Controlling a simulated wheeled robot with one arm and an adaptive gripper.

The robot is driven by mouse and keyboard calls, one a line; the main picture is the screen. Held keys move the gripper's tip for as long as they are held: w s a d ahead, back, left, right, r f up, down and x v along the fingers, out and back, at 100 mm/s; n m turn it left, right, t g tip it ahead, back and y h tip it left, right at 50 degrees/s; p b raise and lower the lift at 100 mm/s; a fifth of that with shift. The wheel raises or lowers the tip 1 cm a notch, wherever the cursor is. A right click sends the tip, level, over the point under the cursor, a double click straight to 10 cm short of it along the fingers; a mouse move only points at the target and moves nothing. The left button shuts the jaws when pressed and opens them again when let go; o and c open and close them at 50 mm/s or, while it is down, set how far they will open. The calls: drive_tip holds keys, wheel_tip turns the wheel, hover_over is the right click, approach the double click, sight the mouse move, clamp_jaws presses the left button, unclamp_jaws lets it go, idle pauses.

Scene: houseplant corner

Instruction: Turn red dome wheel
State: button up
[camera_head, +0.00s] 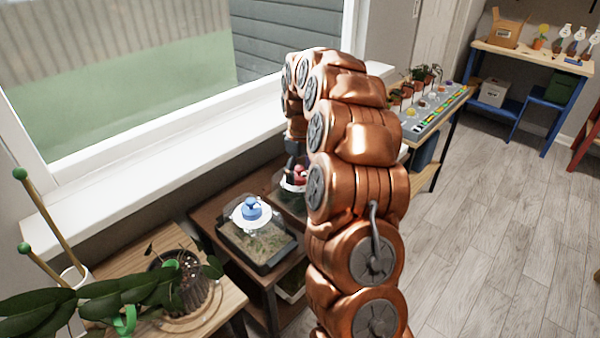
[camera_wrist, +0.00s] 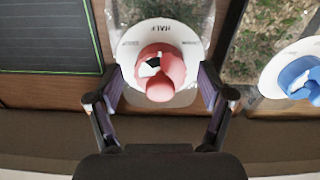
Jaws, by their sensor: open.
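The red dome wheel (camera_wrist: 161,72) sits on a white round dial plate (camera_wrist: 187,38) marked "HALF", on top of a clear dome. In the wrist view my gripper (camera_wrist: 160,95) is open, with one finger on each side of the red wheel's lower part. I cannot tell whether the fingers touch it. In the head view the red wheel (camera_head: 300,174) shows only in part, since my copper arm hides much of it and its container. My gripper is mostly hidden there, above the wheel.
A blue wheel (camera_head: 251,208) tops the neighbouring dome on a dark planted tray (camera_head: 258,250); it also shows in the wrist view (camera_wrist: 300,77). A potted plant (camera_head: 178,280) stands at lower left. The window sill (camera_head: 150,170) runs behind the shelf. Floor at right is clear.

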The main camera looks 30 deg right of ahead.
wheel_tip(320, 180, up, 12)
drive_tip(key=shift+f, duration=0.2)
drive_tip(key=shift+a, duration=0.1)
idle(0.7)
